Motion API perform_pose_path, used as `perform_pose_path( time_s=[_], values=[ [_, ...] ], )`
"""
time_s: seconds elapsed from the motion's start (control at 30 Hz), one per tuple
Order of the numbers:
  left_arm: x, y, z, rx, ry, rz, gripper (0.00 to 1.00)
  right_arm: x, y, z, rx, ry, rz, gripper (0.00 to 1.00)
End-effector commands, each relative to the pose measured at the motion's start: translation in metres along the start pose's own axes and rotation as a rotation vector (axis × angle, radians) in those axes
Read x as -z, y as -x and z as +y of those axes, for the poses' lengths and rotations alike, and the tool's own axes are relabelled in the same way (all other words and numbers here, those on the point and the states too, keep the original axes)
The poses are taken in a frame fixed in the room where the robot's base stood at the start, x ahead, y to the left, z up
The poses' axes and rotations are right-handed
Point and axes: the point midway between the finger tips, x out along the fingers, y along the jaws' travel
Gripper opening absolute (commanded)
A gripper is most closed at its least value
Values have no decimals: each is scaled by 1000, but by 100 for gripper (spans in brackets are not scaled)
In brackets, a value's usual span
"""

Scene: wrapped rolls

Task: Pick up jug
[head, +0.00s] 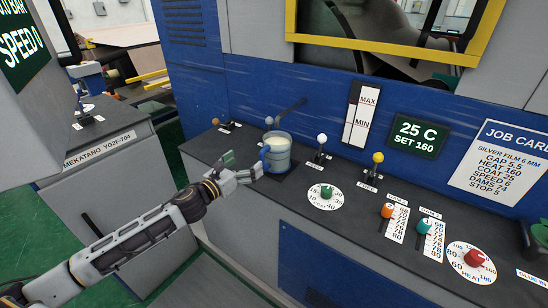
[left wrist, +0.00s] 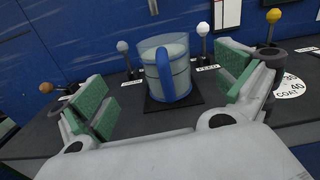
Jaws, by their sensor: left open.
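The jug (head: 277,153) is a clear blue-tinted vessel with pale contents. It stands upright on a dark square pad (left wrist: 199,103) on the console top. In the left wrist view the jug (left wrist: 178,80) sits between my open fingers, farther out, with its blue handle (left wrist: 165,74) facing me. My left gripper (head: 242,168) is open just left of and in front of the jug in the head view; its green-padded fingers (left wrist: 165,104) are apart and hold nothing. Whether a finger touches the jug cannot be told. My right gripper is not in view.
Levers with a white knob (head: 321,138) and a yellow knob (head: 377,157) stand right of the jug. A grey-knobbed lever (left wrist: 123,47) stands behind it. Dials, including the green COAT knob (head: 326,192), lie to the right. A blue machine wall (head: 240,90) rises behind.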

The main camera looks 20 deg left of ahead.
Motion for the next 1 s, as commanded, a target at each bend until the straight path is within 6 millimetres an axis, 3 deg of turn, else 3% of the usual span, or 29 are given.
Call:
perform_pose_path(
  time_s=[0.63, 1.0],
  values=[
    [0, -1, 0, -1, -77, 0, 100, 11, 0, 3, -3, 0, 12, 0],
    [-1, -17, 1, -1, -74, -1, 100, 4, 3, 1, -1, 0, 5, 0]
  ],
)
